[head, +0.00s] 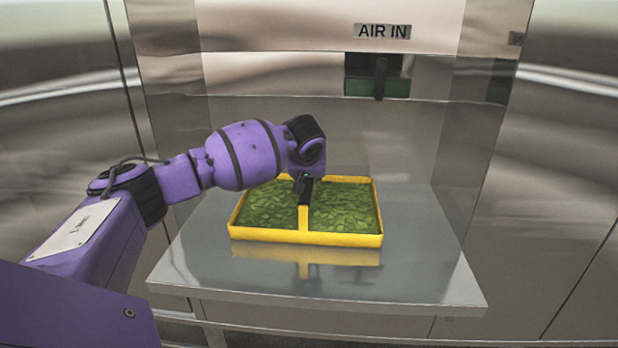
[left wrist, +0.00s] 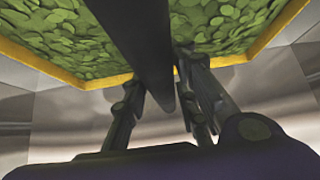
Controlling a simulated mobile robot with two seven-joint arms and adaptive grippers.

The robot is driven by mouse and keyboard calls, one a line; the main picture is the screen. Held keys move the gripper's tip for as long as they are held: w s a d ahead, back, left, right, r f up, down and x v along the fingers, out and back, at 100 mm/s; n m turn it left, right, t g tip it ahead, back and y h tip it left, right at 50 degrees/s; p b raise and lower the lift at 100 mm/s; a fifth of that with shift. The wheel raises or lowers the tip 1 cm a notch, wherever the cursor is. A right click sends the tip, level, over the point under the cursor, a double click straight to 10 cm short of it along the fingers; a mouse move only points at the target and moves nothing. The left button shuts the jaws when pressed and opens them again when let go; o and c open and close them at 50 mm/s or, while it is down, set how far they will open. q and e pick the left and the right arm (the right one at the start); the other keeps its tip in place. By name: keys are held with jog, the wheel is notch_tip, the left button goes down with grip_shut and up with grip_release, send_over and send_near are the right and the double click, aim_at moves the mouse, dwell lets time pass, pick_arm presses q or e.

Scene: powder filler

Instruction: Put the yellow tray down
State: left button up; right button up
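The yellow tray (head: 340,239) is at the middle of the grey shelf and looks level. It holds green leaf-like pieces on both sides of a central divider with a dark handle bar. Its reflection lies right under its front wall; I cannot tell whether it rests on the shelf or is slightly above. My left gripper (head: 305,197) is over the tray's middle at this bar. In the left wrist view, the fingers of my left gripper (left wrist: 163,85) are close on either side of the dark bar (left wrist: 142,38) and appear shut on it. My right gripper is not in view.
The grey shelf (head: 400,275) has free room around the tray, most at the right and front. Metal walls enclose it at the back and sides. A green and black fitting (head: 358,87) is on the back wall below an "AIR IN" label (head: 382,31).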

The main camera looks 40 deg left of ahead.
pick_arm(q)
jog(key=shift+o, duration=1.3)
jog(key=shift+r, duration=0.1)
jog(key=v, duration=1)
jog(key=shift+s+d+r+p, duration=0.1)
jog(key=shift+d+r+p, duration=0.1)
jog(key=shift+p, duration=0.2)
jog(key=shift+v, duration=0.75)
jog(key=shift+s+f, duration=0.1)
